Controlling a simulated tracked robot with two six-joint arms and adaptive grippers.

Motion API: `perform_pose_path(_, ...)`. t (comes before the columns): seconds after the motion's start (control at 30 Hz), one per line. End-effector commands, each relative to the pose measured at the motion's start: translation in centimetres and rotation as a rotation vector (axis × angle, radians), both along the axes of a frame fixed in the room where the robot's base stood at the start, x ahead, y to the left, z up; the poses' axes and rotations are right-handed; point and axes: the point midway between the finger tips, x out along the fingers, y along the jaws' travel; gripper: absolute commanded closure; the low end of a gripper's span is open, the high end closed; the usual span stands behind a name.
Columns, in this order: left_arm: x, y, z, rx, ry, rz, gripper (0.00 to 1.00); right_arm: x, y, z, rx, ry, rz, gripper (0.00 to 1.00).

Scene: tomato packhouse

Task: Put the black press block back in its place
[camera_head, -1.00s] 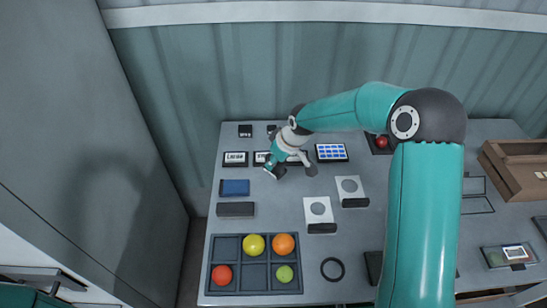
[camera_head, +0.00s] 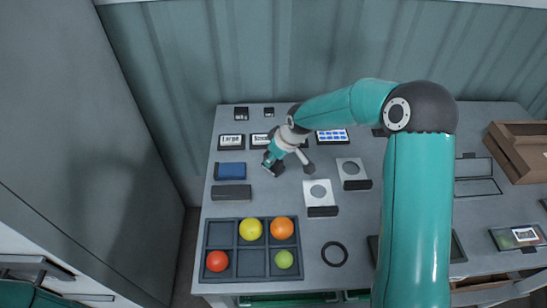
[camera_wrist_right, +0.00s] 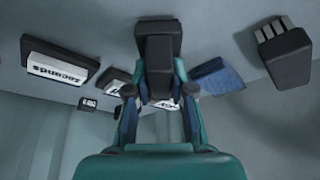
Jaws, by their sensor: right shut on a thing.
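The black press block (camera_wrist_right: 158,58) is between the two fingers of my right gripper (camera_wrist_right: 158,92) in the right wrist view. The gripper is shut on it. In the head view my right gripper (camera_head: 273,163) is over the table's left half, right of the folded blue cloth (camera_head: 230,171) and in front of the label cards. A gap between block and table cannot be judged. The block's place cannot be told for sure. My left gripper is not in view.
A black bar (camera_head: 231,192) lies in front of the cloth. A "Large" card (camera_head: 231,142) stands behind it. A divided tray (camera_head: 221,235) holds several round fruits. Two white plates with black ends (camera_head: 318,192) (camera_head: 352,169) and a black ring (camera_head: 334,253) lie to the right.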

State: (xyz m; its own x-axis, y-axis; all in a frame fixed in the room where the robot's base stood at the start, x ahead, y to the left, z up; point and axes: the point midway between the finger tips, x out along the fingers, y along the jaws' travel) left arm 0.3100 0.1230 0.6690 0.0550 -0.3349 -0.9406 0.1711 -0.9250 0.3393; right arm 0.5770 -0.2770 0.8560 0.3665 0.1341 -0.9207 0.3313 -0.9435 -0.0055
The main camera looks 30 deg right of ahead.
Motion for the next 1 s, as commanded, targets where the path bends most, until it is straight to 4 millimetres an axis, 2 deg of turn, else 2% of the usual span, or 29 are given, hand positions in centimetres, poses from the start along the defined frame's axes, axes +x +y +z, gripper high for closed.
perform_pose_path(0.5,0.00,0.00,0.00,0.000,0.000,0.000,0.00,0.02,0.00,0.02,0.000,-0.001,0.000,1.00)
perform_pose_path(0.9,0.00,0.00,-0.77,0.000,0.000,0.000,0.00,0.03,0.01,-0.64,0.000,-0.001,0.001,1.00)
perform_pose_path(0.93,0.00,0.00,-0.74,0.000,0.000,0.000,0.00,0.04,0.02,-0.60,0.000,-0.001,0.001,0.76)
perform_pose_path(1.0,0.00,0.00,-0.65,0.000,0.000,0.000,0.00,0.04,0.03,-0.51,0.000,-0.001,0.001,0.64)
